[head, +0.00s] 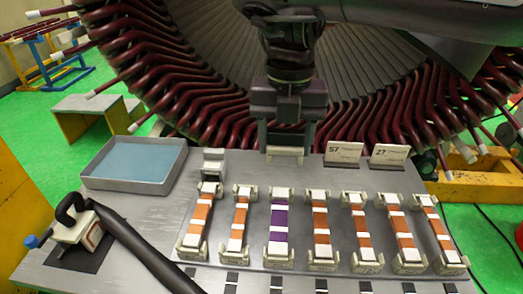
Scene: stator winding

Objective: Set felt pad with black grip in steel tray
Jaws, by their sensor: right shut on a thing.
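The steel tray (185,160) with a light blue lining lies at the back left of the table and looks empty. My right gripper (286,150) points down behind the row of wrapped bars, right of the tray. It is shut on a small pale piece, mostly hidden by its fingers. My left gripper is not in view.
Several wrapped bars, one purple (279,218) and the others orange, rest in pale cradles across the table. Two label cards (343,153) stand at the back right. A thick dark tube (150,250) slants across the front left. The large stator (180,65) rises behind.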

